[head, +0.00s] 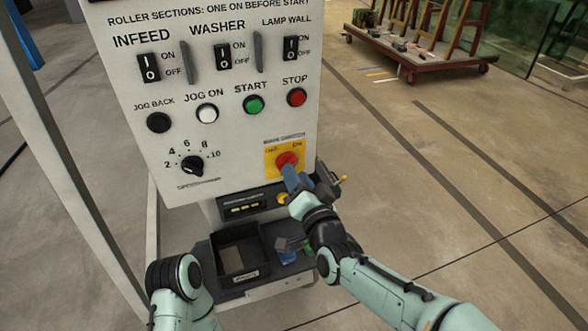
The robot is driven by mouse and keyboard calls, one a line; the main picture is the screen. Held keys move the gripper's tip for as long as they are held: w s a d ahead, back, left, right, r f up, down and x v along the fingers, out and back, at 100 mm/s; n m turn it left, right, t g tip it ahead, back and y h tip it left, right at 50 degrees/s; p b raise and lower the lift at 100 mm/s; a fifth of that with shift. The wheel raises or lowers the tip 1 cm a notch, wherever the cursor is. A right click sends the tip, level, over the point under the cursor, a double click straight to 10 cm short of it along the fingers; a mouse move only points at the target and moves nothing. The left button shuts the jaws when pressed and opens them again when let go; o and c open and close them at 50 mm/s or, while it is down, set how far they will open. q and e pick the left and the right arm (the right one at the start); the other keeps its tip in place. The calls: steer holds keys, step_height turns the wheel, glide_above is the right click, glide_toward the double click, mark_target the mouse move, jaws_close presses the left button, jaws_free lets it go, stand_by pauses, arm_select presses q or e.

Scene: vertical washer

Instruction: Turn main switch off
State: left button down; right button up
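The main switch (287,160) is a red rotary knob on a yellow plate at the lower right of the white control panel (230,125). Lettering on the plate is small; "ON" seems to show at its upper right. My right gripper (291,178) is just below and in front of the knob, its fingers reaching up to the knob's lower edge. Whether it touches the knob, and whether its fingers are apart, I cannot tell. My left arm shows at the bottom left; its gripper is not visible.
A shelf with a black tray (238,262) juts out below the panel. A wheeled cart (420,50) stands far right; floor between is clear.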

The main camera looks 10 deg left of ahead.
steer(key=shift+x, duration=1.15)
jaws_close()
